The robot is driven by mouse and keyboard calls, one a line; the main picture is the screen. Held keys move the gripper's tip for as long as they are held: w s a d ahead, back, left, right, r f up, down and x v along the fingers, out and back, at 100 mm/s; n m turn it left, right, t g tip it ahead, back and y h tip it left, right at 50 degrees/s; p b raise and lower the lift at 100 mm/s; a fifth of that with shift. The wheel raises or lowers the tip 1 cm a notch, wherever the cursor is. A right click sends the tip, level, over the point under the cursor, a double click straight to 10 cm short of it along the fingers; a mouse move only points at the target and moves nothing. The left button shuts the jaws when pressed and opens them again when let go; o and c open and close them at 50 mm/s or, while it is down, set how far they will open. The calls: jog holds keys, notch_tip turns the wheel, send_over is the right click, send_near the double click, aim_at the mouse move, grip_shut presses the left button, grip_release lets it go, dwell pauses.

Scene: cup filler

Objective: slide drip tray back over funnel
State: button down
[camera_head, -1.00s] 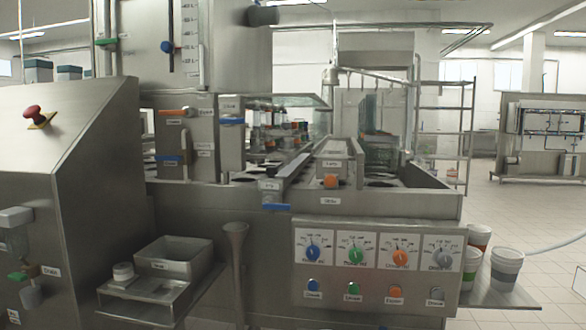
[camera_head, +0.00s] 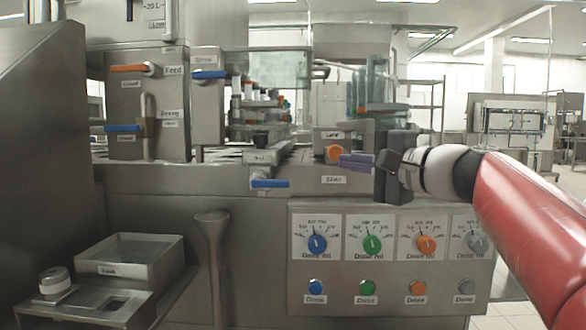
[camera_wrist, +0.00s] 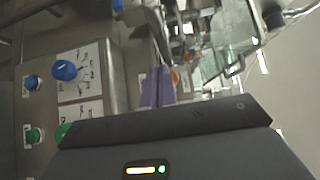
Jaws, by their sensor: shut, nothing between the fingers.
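The funnel (camera_head: 213,268) is a steel, flared upright piece on the machine front, left of the dial panel. A blue handle (camera_head: 269,183) sticks out above and right of it, below a small blurred label at the end of a steel channel (camera_head: 268,153). I cannot tell for sure which part is the drip tray; nothing visibly covers the funnel's mouth. My gripper (camera_head: 357,162) has purple fingers, shut and empty, pointing left beside an orange knob (camera_head: 334,152). The fingers also show in the wrist view (camera_wrist: 156,88). The funnel does not show there.
A dial panel (camera_head: 388,237) with coloured buttons lies below my gripper. A steel bin (camera_head: 130,260) and a small jar (camera_head: 55,283) stand on a shelf at lower left. Orange (camera_head: 133,68) and blue (camera_head: 122,128) valve handles stick out at upper left.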

aim_at(244, 156)
jog(key=p+x, duration=0.1)
jog(key=x, duration=0.9)
jog(key=shift+a+r, duration=0.15)
jog(key=shift+a, duration=0.1)
jog(key=shift+s+a, duration=0.1)
jog(key=shift+a, duration=1.1)
jog(key=shift+a+p, duration=0.3)
jog(key=shift+a, duration=0.25)
jog(key=a, duration=0.5)
jog(key=a+p, duration=0.1)
jog(key=a, duration=0.5)
jog(key=shift+w+a, duration=0.15)
jog(key=shift+w, duration=0.1)
jog(key=shift+a, duration=0.2)
jog(key=shift+s+a, duration=0.1)
